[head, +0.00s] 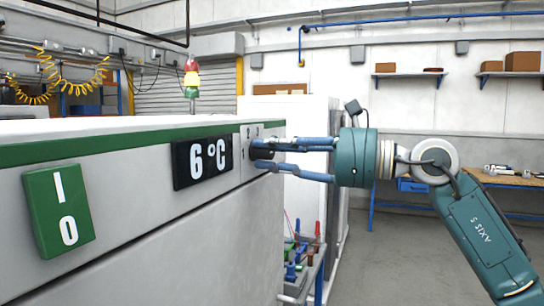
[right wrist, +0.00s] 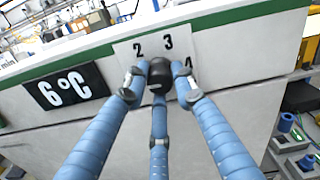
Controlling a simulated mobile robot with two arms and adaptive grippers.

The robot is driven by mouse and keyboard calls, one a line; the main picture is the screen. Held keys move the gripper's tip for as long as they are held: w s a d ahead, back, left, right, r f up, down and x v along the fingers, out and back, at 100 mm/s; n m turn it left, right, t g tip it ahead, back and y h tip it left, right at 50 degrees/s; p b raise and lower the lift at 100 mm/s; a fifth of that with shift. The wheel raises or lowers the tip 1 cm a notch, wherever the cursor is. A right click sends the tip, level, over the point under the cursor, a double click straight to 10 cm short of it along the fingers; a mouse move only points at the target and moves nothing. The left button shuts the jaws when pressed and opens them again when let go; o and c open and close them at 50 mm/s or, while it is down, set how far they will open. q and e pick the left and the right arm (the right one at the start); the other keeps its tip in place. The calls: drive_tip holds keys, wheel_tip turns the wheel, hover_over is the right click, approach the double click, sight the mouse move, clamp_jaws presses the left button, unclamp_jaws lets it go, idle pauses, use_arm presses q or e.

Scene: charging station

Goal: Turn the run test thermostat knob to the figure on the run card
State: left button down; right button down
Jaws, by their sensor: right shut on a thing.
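The thermostat knob (head: 262,149) is a small black round knob on a pale plate at the right end of the white cabinet's front. In the right wrist view the knob (right wrist: 159,70) sits below the figures 2 and 3, with a 4 at its right partly covered by a finger. My left gripper is out of view.
A green I/O switch (head: 59,211) is at the left of the cabinet front (head: 130,220), below its green stripe. A stand with coloured parts (head: 300,255) is beyond the cabinet's right edge. Open floor (head: 390,260) lies at the right.

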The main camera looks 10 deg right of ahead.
drive_tip(key=shift+a+f, duration=0.15)
drive_tip(key=shift+f, duration=0.3)
drive_tip(key=c, duration=1.6)
unclamp_jaws()
drive_tip(key=shift+o, duration=0.8)
drive_tip(key=shift+w+r, duration=0.15)
drive_tip(key=shift+d, duration=0.2)
drive_tip(key=v, duration=1.2)
drive_tip(key=shift+a, duration=0.1)
